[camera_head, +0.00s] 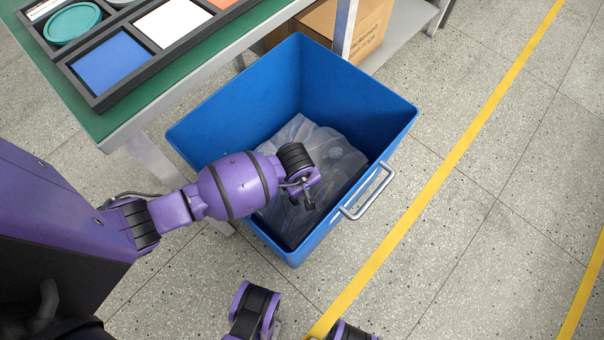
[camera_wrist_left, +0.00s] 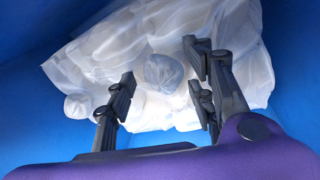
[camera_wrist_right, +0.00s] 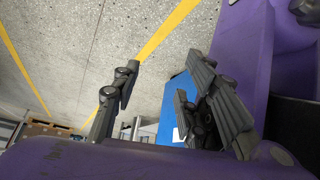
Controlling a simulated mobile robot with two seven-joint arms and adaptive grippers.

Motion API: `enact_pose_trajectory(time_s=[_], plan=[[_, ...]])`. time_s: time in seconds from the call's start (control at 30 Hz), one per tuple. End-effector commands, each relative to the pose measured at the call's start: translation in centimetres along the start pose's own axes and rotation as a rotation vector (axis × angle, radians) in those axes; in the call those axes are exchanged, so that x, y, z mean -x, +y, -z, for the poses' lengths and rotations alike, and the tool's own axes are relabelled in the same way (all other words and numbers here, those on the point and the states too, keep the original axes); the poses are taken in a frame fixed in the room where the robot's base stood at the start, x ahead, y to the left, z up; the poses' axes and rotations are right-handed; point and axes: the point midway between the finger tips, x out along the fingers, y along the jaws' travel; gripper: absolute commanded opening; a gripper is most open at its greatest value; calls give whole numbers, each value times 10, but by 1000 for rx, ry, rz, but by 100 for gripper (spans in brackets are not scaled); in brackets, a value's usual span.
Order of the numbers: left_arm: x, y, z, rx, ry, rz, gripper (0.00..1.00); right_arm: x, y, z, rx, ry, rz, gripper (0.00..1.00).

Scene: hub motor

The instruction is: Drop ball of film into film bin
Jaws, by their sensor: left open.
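The blue film bin (camera_head: 345,85) stands on the floor beside the green-topped table, with crumpled translucent film (camera_head: 325,150) lying inside. My left gripper (camera_head: 303,188) reaches over the bin, pointing down into it. In the left wrist view my left gripper (camera_wrist_left: 162,85) is open with nothing held. A round whitish ball of film (camera_wrist_left: 163,73) shows between and beyond its fingertips, resting on the film; the exact gap is hard to judge. A second, smaller ball (camera_wrist_left: 77,105) lies to the left. My right gripper (camera_wrist_right: 165,88) is open and empty, away from the bin.
The green table (camera_head: 105,125) holds a dark tray (camera_head: 97,98) with coloured squares at upper left. A cardboard box (camera_head: 372,25) stands on the shelf behind the bin. A metal handle (camera_head: 370,195) juts from the bin's right side. Speckled floor with a yellow line (camera_head: 440,178) is clear to the right.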

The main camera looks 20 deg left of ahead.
Motion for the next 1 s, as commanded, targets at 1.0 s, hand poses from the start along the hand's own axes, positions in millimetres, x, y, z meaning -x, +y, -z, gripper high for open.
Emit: enact_pose_trajectory(time_s=[1.0], plan=[[118,0,1,0,1,-1,49,36,-1,10,-26,1,-9,40]])
